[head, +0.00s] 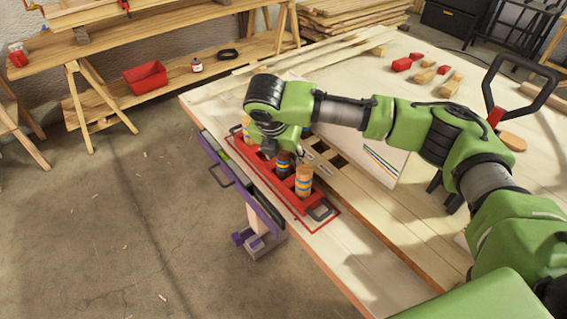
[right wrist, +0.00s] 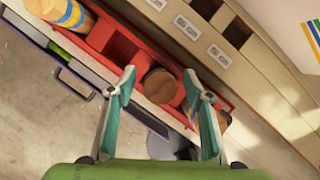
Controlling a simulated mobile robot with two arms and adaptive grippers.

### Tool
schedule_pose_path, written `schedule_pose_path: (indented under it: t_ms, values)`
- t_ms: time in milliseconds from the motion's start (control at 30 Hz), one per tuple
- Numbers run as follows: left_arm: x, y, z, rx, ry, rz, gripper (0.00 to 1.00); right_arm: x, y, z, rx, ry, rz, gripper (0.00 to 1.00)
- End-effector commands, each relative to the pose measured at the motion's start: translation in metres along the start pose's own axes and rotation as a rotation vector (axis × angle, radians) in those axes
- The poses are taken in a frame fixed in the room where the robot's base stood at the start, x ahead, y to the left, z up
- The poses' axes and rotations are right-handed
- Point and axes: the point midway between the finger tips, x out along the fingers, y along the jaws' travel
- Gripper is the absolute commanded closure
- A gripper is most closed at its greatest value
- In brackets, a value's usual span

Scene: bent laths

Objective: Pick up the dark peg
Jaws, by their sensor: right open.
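The dark peg (head: 283,163) stands upright in a red tray (head: 322,206) at the table's edge. In the right wrist view its round brown top (right wrist: 160,86) shows between the two teal fingers. My right gripper (right wrist: 159,73) is open, with a finger on either side of the peg's top in that view; I see no clear contact. In the head view the right gripper (head: 270,150) is over the tray, and its fingers are mostly hidden. A lighter striped peg (head: 303,181) stands nearer in the tray. Another light peg (head: 246,126) is partly hidden behind my gripper. My left gripper is out of view.
An empty compartment (right wrist: 119,46) lies between the dark and the striped peg. A wooden board with square holes and size labels (right wrist: 186,24) runs beside the tray. A drawer with a handle (head: 222,175) juts below the table edge. Wooden blocks (head: 424,76) lie at the back.

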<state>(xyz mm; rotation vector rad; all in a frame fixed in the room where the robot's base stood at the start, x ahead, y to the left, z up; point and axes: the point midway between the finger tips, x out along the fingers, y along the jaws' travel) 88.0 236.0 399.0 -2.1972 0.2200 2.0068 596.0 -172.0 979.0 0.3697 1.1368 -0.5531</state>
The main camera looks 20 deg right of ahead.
Motion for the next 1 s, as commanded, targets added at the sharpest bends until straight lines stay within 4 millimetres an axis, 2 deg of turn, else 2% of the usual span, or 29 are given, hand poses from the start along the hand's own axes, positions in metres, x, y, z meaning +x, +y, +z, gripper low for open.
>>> schedule_pose_path:
  t_ms: [67,233,567,733,900,1000]
  values:
    - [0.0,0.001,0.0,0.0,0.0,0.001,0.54,0.0,0.0,0.0,0.0,0.0,0.0,0.53]
    - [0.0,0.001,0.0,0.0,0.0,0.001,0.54,0.0,0.0,0.0,0.0,0.0,0.0,0.95]
    - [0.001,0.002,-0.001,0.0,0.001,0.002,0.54,-0.001,0.0,0.0,0.0,0.0,0.0,0.96]
    - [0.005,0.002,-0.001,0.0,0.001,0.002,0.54,-0.008,0.001,0.003,0.001,0.0,0.001,0.96]
    - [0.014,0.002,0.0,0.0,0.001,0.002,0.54,-0.029,0.001,0.012,0.002,-0.002,0.003,0.96]
    - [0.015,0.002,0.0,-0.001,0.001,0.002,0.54,-0.05,0.004,0.005,-0.002,-0.002,0.006,0.96]
